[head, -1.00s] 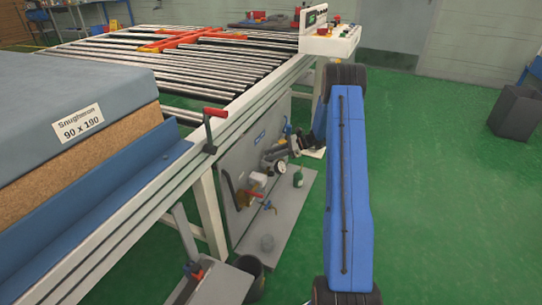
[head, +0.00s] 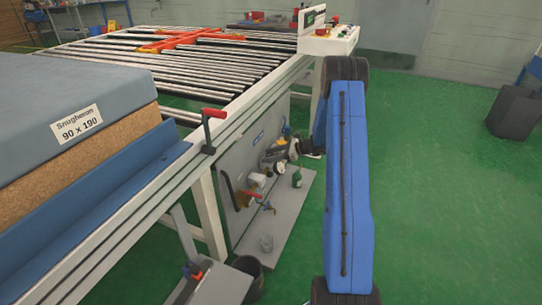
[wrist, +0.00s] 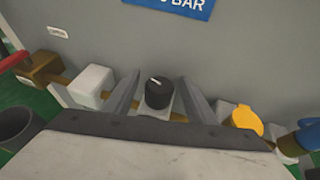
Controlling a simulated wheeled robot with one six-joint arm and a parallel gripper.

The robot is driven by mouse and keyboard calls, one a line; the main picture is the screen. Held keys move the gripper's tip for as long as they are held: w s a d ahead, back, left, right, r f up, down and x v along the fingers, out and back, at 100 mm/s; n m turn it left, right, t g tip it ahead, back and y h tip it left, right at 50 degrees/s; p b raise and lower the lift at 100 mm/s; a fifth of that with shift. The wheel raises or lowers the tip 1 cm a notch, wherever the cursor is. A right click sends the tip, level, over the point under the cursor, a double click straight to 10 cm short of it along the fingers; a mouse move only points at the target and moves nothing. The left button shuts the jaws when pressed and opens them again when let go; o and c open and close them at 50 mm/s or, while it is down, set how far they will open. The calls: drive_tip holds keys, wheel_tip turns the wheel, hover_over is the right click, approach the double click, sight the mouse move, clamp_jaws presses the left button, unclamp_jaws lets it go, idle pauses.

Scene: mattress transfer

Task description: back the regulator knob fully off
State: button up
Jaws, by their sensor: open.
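The regulator knob (wrist: 157,93) is a black round cap with a white pointer mark, in the middle of the wrist view. It sits on a pale body on the pipe line in front of a grey panel (wrist: 95,25). My gripper (wrist: 158,90) is open, with one grey finger to the left of the knob and one to the right. Gaps show between the fingers and the knob. In the head view my gripper (head: 272,158) is small beside the grey panel (head: 236,165), and the knob cannot be made out there.
A white block (wrist: 92,86), a brass valve (wrist: 45,66) with a red handle and a yellow cap (wrist: 246,118) flank the knob. The roller conveyor (head: 200,60) is above; green floor (head: 440,200) is clear at right.

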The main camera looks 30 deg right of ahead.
drive_tip(key=shift+m+t+h, duration=1.8)
drive_tip(key=shift+m+h, duration=0.8)
drive_tip(key=shift+m, duration=0.1)
drive_tip(key=v, duration=1.7)
drive_tip(key=s+a+r+n+g+y, duration=0.1)
drive_tip(key=s+a+r+n+g, duration=0.1)
drive_tip(key=a+r+n, duration=0.3)
drive_tip(key=s+a+r+n+g+y, duration=0.2)
drive_tip(key=s+a+r+n, duration=0.3)
drive_tip(key=a, duration=0.7)
drive_tip(key=shift+s+a+r+g, duration=0.25)
drive_tip(key=shift+s+r+g, duration=0.05)
drive_tip(key=shift+r, duration=0.65)
